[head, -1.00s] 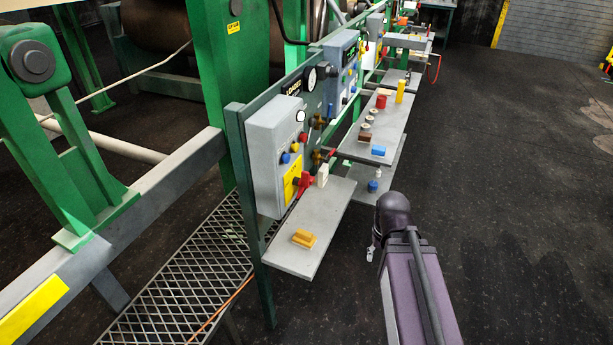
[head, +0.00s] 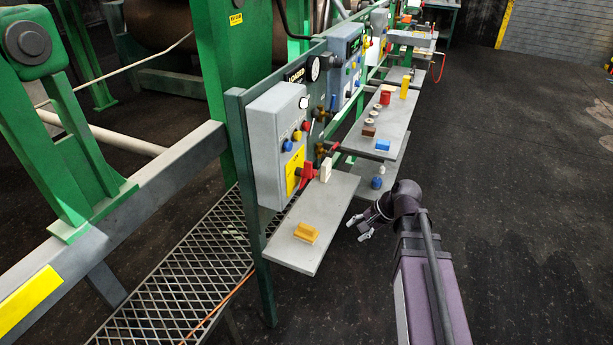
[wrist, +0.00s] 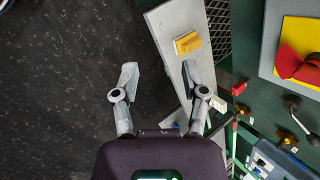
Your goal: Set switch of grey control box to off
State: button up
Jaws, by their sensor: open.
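The grey control box (head: 275,135) hangs on the green panel frame in the head view. It has small blue, yellow and red buttons on its front. A red switch handle (head: 307,174) stands out from the yellow plate (head: 293,170) low on the box. In the wrist view the red handle (wrist: 298,66) and yellow plate (wrist: 296,32) are at the right edge, partly cut off. My gripper (head: 362,228) is open and empty, in front of the shelf's right side and apart from the box. In the wrist view my gripper (wrist: 161,84) has its fingers spread, with the handle to their right.
A grey shelf (head: 285,245) below the box carries a yellow-orange block (head: 306,232) and a white block (head: 326,170). Further shelves (head: 400,118) hold several small items. Black lever and brass fittings (wrist: 290,137) stick out near the switch. The dark floor at right is free.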

jog(key=w+a+r+m+t+y+b, duration=0.1)
jog(key=w+a+m+t+y+b, duration=0.15)
jog(key=w+m+y+b, duration=0.35)
jog(key=m+t+y+b, duration=0.2)
jog(key=m+y, duration=0.2)
jog(key=m, duration=0.4)
send_near(308, 168)
jog(key=s+d+f, duration=0.1)
jog(key=d+f, duration=0.1)
jog(key=d, duration=0.1)
jog(key=shift+w+d+r+m+y, duration=0.25)
jog(key=shift+d+r+m+y, duration=0.1)
jog(key=shift+r, duration=0.15)
jog(key=shift+a, duration=0.1)
jog(key=x, duration=1.3)
jog(key=shift+w+a+f, duration=0.1)
jog(key=shift+w+a, duration=0.1)
jog(key=shift+a, duration=0.1)
grip_shut()
